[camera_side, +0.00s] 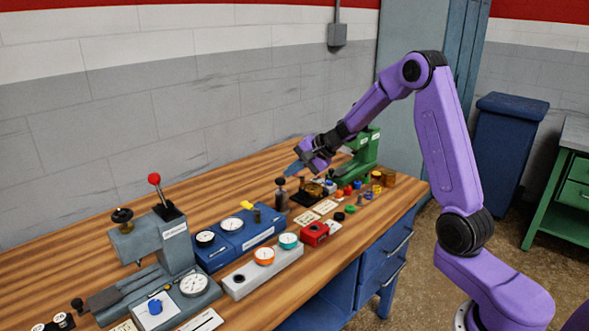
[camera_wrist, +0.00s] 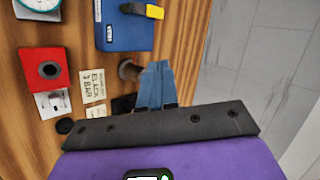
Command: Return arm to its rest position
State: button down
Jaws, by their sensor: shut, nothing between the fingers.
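My purple arm reaches from the right over the wooden bench. My gripper (camera_side: 294,168) is above the back half of the bench, left of the green machine (camera_side: 366,157). Its blue fingers also show in the wrist view (camera_wrist: 157,85), side by side and closed together with nothing between them. In the wrist view the fingertips lie over or close to a dark round knob (camera_wrist: 129,70); the height between them cannot be told. The gripper's dark mounting bar hides what lies below it in that view.
A grey lever machine (camera_side: 165,250) is at the front left. Several small coloured parts lie by the green machine. The wall is behind the bench.

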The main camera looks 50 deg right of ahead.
jog(key=shift+s+d+r, duration=0.15)
jog(key=shift+s+r, duration=0.1)
jog(key=shift+s, duration=0.05)
jog(key=s+a+r+n+h, duration=0.2)
jog(key=s+a+r+n, duration=0.2)
jog(key=s+a+n, duration=0.85)
jog(key=s+a+f+n+g+h, duration=0.1)
jog(key=s+n+g, duration=0.7)
jog(key=s, duration=2.2)
notch_tip(320, 180, down, 2)
jog(key=a+n, duration=0.1)
jog(key=n, duration=0.4)
